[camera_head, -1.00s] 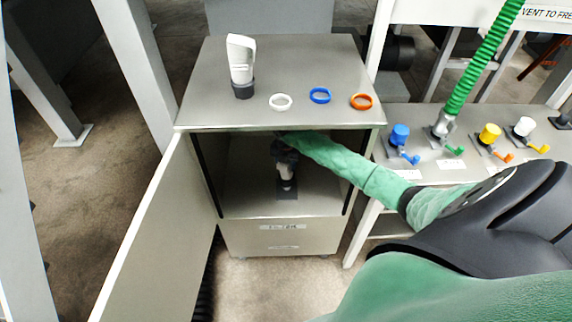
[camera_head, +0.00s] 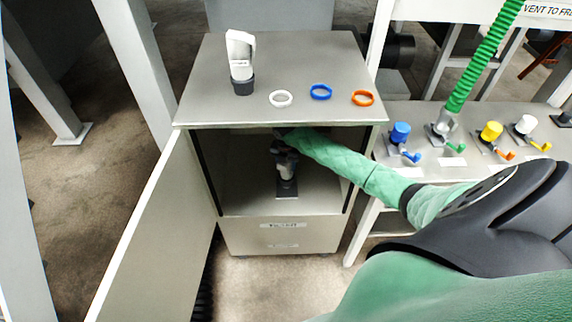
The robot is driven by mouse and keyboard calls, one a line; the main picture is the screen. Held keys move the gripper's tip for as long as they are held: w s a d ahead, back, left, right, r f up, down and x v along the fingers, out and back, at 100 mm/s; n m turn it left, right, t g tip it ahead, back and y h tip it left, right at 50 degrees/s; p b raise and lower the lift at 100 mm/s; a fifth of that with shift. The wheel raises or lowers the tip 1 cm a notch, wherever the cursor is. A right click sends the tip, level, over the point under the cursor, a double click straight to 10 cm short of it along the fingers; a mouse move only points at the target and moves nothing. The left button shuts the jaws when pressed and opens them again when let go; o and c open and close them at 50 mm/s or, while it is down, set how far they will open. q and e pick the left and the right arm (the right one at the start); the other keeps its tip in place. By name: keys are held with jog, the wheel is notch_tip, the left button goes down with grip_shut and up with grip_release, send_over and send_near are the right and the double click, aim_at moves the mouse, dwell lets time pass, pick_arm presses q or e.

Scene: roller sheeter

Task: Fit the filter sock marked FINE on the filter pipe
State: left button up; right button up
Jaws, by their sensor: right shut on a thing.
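A white sock with a dark collar (camera_head: 240,62) stands on top of the cabinet at the left; its marking is too small to read. Inside the open cabinet a pale upright piece (camera_head: 287,172) stands on a dark base, likely the filter pipe. My right arm in its green sleeve reaches in from the right. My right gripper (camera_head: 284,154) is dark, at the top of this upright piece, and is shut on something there. The cabinet's shadow and the gripper hide what exactly it holds. My left gripper is not in view.
The cabinet (camera_head: 330,107) has its door (camera_head: 150,235) swung open to the left. White, blue (camera_head: 320,91) and orange rings (camera_head: 362,98) lie on its top. A bench at the right carries colored valves and a green hose (camera_head: 485,55).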

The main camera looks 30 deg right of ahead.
jog(key=shift+f+b, duration=0.55)
jog(key=shift+f, duration=0.35)
dwell(0.6)
jog(key=o, duration=1.5)
jog(key=shift+r+p, duration=2.25)
jog(key=shift+r, duration=1.7)
jog(key=shift+f, duration=0.1)
